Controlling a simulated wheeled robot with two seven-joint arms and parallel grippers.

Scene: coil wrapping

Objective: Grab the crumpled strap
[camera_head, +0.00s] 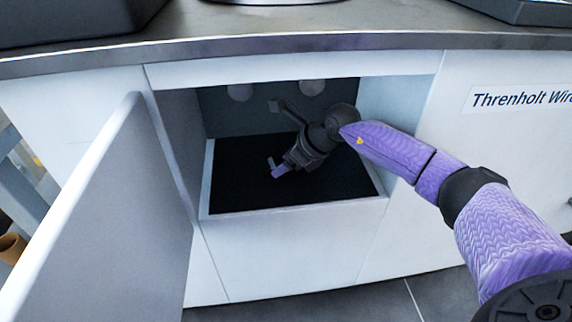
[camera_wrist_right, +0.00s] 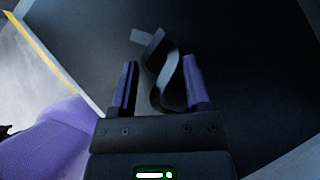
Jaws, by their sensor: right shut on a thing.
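The crumpled strap (camera_wrist_right: 166,86) is a dark, folded band with a grey end. In the right wrist view it runs up from between the two purple fingers and bends over beyond the fingertips. My right gripper (camera_head: 276,168) reaches through the cabinet opening and points down and left just above the black floor. It also shows in the right wrist view (camera_wrist_right: 161,82), shut on the strap, with one finger on each side. In the head view the strap is too small and dark to make out clearly. My left gripper is not in view.
The cabinet's black floor (camera_head: 240,180) is bare around the gripper, with a white front lip (camera_head: 300,216). The open door (camera_head: 110,215) stands at the left. A grey countertop (camera_head: 300,40) overhangs the opening. Two pale round shapes (camera_head: 312,87) show at the back.

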